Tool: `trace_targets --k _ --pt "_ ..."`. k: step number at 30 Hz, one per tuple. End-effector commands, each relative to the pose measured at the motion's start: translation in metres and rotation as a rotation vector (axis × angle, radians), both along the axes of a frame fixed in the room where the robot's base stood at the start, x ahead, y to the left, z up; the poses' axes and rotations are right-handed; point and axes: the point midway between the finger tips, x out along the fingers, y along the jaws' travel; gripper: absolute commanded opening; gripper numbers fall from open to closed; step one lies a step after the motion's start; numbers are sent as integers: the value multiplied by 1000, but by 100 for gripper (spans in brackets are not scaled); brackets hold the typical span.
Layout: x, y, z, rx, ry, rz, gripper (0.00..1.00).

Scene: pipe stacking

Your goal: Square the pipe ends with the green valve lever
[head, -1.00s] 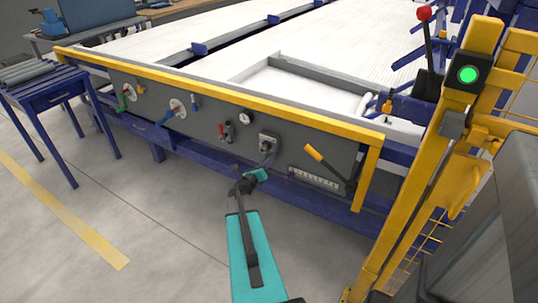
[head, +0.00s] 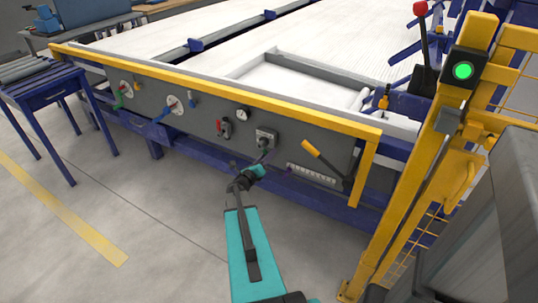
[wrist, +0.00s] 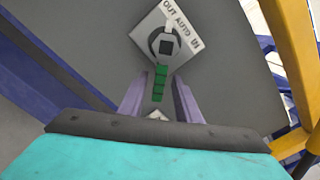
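In the wrist view, a green lever (wrist: 160,84) hangs down from a dark knob on a white diamond plate (wrist: 180,25) marked OUT, AUTO and IN. My gripper (wrist: 160,88) has its two fingers apart, one on each side of the lever. A gap seems to show on both sides. I cannot tell how deep the lever sits between them. In the head view, my gripper (head: 265,157) is just below the square plate (head: 265,138) on the grey panel. The green lever cannot be made out there. Another green handle (head: 120,103) is at the panel's left end.
A yellow rail (head: 230,93) runs along the panel's top. A yellow-handled lever (head: 312,148) is right of my gripper, and red-handled valves (head: 220,128) are left. A yellow post (head: 420,150) with a lit green lamp (head: 463,71) stands right.

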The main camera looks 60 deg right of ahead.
Motion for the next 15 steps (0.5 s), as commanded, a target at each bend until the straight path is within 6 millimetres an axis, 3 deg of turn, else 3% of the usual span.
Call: trace_targets --k 8,15 --pt "1 12 1 0 0 4 30" --pt "1 41 1 0 -1 4 30"
